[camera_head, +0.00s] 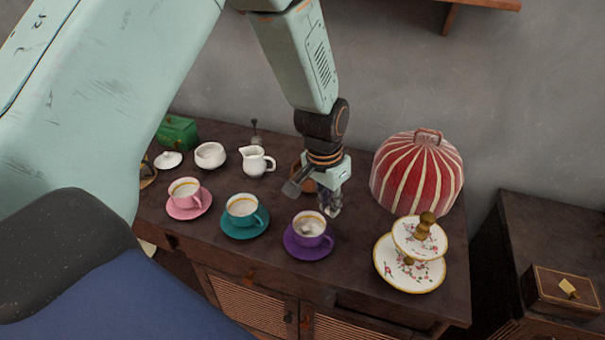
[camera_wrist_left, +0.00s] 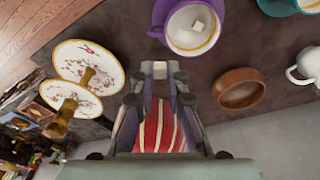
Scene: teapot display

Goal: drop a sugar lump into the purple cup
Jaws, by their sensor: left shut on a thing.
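My left gripper (camera_head: 331,208) points down just behind and to the right of the purple cup (camera_head: 309,226), which stands on a purple saucer (camera_head: 294,249). In the left wrist view the gripper (camera_wrist_left: 160,72) is shut on a small whitish lump (camera_wrist_left: 160,69) between its fingertips. The purple cup (camera_wrist_left: 176,35) lies just beyond the fingertips there, not under them. My right gripper is not in view.
A teal cup (camera_head: 241,207) and a pink cup (camera_head: 184,190) stand to the left. A white creamer (camera_head: 254,161), a white bowl (camera_head: 210,155) and a brown bowl (camera_wrist_left: 240,89) are behind. A tiered plate stand (camera_head: 409,274) and a red striped cosy (camera_head: 418,173) stand to the right.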

